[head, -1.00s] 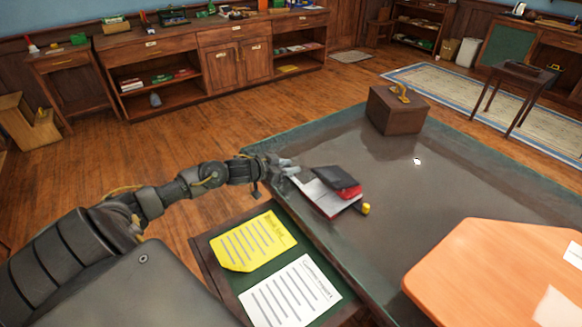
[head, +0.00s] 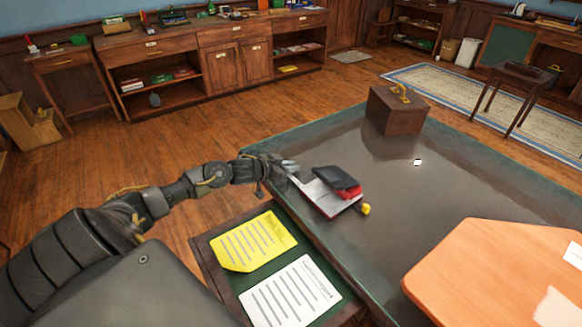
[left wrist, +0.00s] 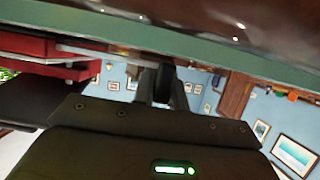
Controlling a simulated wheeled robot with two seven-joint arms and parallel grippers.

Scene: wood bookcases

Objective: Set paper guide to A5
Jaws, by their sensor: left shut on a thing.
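A red device with a black top part (head: 337,178), which looks like a hole punch, sits on the grey table near its left edge. A pale flat part (head: 322,195) shows along its near left side, and a small yellow end (head: 365,209) sticks out at its near right. My left gripper (head: 289,168) is at the far left end of the device, shut on what looks like its pale paper guide. The exact grip is too small to tell. The left wrist view shows red and black parts of the device (left wrist: 40,48) at its left. My right gripper is not in view.
A side tray (head: 202,246) left of the table holds a yellow sheet (head: 253,241) and a white sheet (head: 290,293). A brown box (head: 397,115) stands at the table's far end. An orange board (head: 480,260) lies at the right. The table's middle is mostly clear.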

